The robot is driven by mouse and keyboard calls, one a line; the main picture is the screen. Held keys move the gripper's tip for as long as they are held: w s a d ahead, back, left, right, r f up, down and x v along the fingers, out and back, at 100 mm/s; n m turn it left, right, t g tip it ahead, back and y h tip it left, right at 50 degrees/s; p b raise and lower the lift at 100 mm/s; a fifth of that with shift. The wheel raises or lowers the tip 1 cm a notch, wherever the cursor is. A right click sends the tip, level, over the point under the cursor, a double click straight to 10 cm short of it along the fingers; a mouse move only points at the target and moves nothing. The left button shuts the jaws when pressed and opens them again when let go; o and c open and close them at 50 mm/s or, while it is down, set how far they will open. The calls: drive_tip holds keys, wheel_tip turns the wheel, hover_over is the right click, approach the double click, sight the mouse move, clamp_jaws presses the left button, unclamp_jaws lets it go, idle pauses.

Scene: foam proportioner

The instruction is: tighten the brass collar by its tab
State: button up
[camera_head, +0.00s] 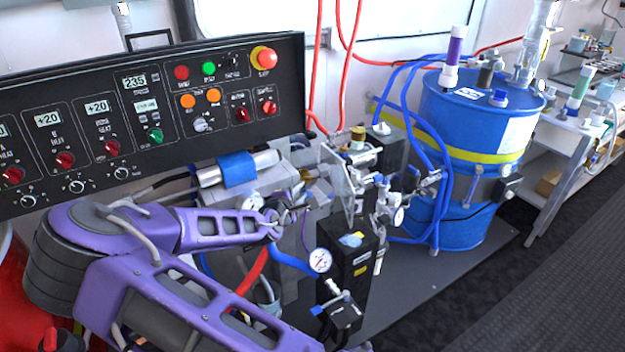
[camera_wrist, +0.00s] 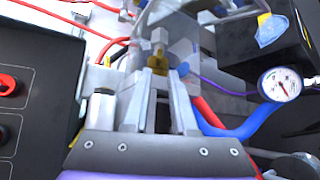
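A small brass piece (camera_wrist: 158,64) shows in the wrist view, just beyond the gap between my fingertips, with a pale block above it. It looks like the brass collar, but its tab cannot be made out clearly. My gripper (camera_wrist: 158,88) is open, with a dark gap between its two grey fingers. I cannot tell whether a finger touches the brass piece. In the head view my gripper (camera_head: 277,222) is at the end of the purple arm, left of the metal fittings. A brass-coloured fitting (camera_head: 357,138) sits higher up there; I cannot tell if it is the same piece.
A pressure gauge (camera_head: 320,260) and a black box (camera_head: 350,262) stand close to the right of my gripper. Red and blue hoses (camera_wrist: 235,122) run near it. A black control panel (camera_head: 150,115) is behind left. A blue drum (camera_head: 465,150) stands at right.

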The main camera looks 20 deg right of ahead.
sight(312, 179)
drive_tip(key=x, duration=1.2)
clamp_jaws()
